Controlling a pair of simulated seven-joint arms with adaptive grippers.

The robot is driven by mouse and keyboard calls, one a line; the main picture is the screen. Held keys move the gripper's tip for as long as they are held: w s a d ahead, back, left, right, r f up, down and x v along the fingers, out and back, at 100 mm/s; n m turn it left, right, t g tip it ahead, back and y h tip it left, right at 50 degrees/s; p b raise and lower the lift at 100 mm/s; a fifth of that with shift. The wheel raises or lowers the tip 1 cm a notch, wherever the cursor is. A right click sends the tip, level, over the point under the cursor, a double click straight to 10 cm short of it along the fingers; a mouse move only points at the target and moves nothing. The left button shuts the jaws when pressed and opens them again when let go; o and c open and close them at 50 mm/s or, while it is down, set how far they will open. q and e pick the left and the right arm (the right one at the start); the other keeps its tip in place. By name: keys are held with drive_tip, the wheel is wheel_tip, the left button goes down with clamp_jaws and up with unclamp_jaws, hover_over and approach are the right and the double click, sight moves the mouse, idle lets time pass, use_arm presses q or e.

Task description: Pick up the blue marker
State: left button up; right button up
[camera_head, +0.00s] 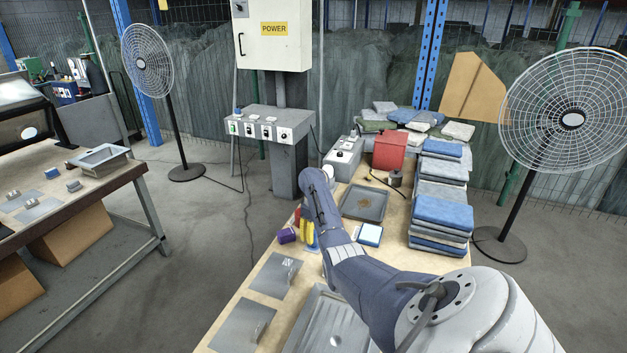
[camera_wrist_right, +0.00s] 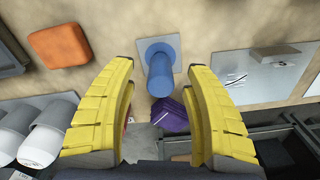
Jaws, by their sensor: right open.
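The blue marker (camera_wrist_right: 159,72) is a plain blue cylinder with a wider round end against a small grey square plate (camera_wrist_right: 172,44), and its other end points towards my wrist camera. My right gripper (camera_wrist_right: 160,68) is open, its yellow fingers on either side of the marker with a gap at each side. In the head view my right gripper (camera_head: 307,230) reaches down at the workbench's left side; a little blue shows by its fingers, too small to tell apart. My left gripper is not in view.
A purple object (camera_head: 287,236) lies close beside the right gripper and also shows in the wrist view (camera_wrist_right: 170,115). An orange block (camera_wrist_right: 60,45) lies nearby. Metal plates (camera_head: 275,275), a grey tray (camera_head: 352,212), a red box (camera_head: 389,150) and folded towels (camera_head: 443,213) occupy the bench.

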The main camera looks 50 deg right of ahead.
sight(314, 239)
drive_tip(key=shift+f, duration=1.75)
clamp_jaws()
